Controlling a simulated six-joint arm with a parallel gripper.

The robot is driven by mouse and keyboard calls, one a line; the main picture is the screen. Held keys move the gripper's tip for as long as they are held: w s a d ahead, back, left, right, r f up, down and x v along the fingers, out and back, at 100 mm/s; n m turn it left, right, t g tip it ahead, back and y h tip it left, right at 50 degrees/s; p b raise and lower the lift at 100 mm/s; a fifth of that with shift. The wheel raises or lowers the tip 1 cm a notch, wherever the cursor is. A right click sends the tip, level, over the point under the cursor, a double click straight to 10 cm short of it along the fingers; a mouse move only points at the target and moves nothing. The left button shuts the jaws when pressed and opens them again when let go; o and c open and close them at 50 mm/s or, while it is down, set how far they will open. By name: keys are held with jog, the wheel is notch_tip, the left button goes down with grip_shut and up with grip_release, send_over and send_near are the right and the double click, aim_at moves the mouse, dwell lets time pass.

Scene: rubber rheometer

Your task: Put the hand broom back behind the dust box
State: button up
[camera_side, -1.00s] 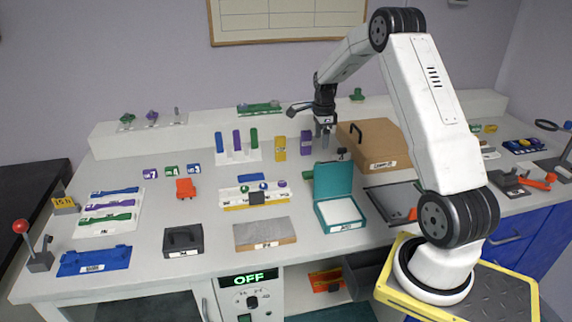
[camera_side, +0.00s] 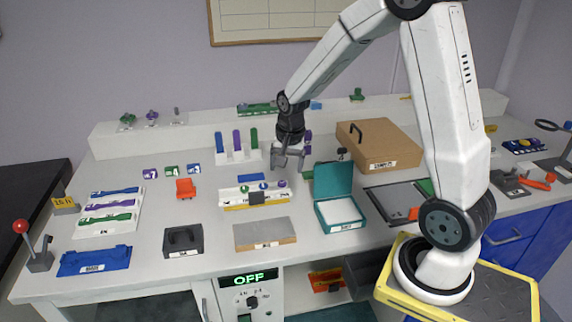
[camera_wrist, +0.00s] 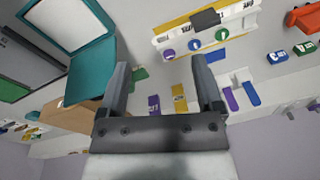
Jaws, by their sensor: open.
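I cannot pick out the hand broom or the dust box with certainty. A green item (camera_side: 307,174) lies just left of the open teal box (camera_side: 333,181), partly hidden; its shape is unclear. In the wrist view a green piece (camera_wrist: 140,74) shows beside the left finger. Another green patch (camera_side: 425,187) shows at the right beside my arm. My gripper (camera_side: 289,162) points down above the bench, left of the teal box and right of the upright coloured bars. In the wrist view it (camera_wrist: 160,66) is open, with nothing between its fingers.
A brown box (camera_side: 388,149) with a black handle stands behind and right of the teal box. A white holder (camera_side: 229,195) with coloured round pieces is in front of my gripper. A dark grey tray (camera_side: 392,207) lies right of the teal box. Clear bench lies at left centre.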

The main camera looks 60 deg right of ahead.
jog(key=s+a+n+t, duration=0.1)
jog(key=s+a+n, duration=0.9)
jog(key=a+n, duration=0.2)
jog(key=shift+a+f, duration=0.25)
jog(key=shift+a, duration=0.25)
